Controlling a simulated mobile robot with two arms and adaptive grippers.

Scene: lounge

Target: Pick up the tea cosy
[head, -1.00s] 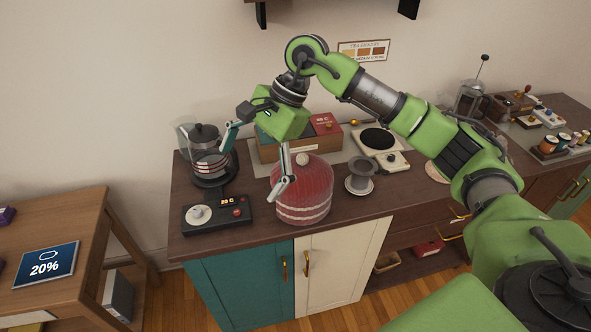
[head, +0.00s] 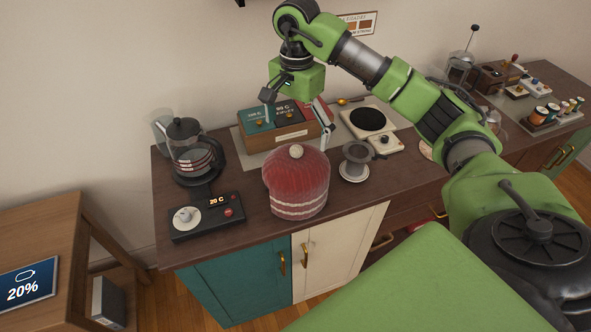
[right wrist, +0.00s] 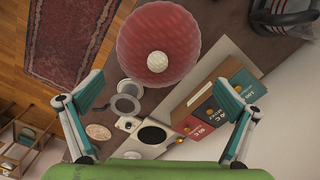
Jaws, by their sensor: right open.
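The tea cosy (head: 297,186) is a red knitted dome with pale stripes near its base and a cream pompom on top. It stands upright on the dark wooden counter. My right gripper (head: 297,133) is open, with its fingers spread above and behind the cosy, and nothing is between them. In the right wrist view the cosy (right wrist: 158,45) is at the top centre, seen from above, beyond the two spread fingertips of the gripper (right wrist: 158,103). I cannot see any contact between fingers and cosy. My left gripper is not in view.
A glass kettle (head: 190,150) and a black control unit (head: 206,216) stand left of the cosy. A tea box (head: 278,138) is behind it. A strainer on a saucer (head: 355,162) and a hot plate (head: 369,121) are to its right. A side table (head: 45,225) stands at lower left.

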